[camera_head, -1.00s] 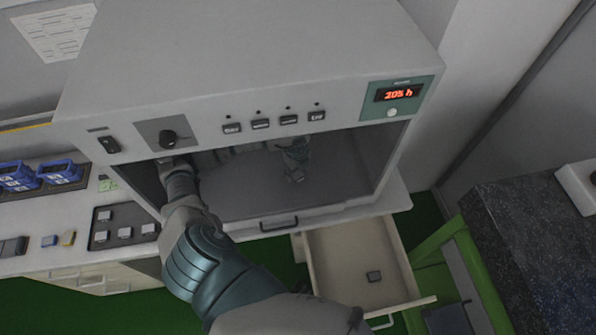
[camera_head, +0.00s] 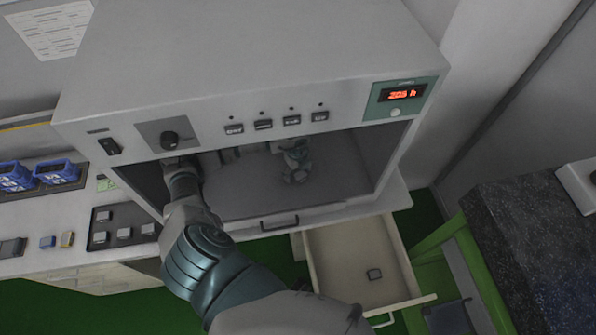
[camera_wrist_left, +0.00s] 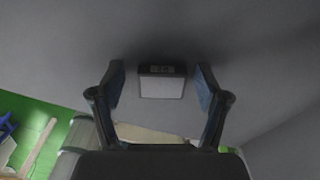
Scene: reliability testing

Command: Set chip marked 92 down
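My left arm reaches into the open grey test chamber (camera_head: 300,205) from its left side. My left gripper (camera_head: 294,177) is inside, over the chamber floor, and its fingers are spread. In the left wrist view the open fingers (camera_wrist_left: 160,88) stand on both sides of a small chip (camera_wrist_left: 161,87), with a gap on each side. The chip has a light face and a dark edge with a marking too small to read surely. It seems to rest on the grey chamber floor. In the head view I cannot clearly tell the chip from the fingers. My right gripper is not in view.
The chamber's front panel with buttons and a red display (camera_head: 403,95) overhangs the opening. A dark tray (camera_head: 122,228) with several chips and blue racks (camera_head: 58,172) stand left.

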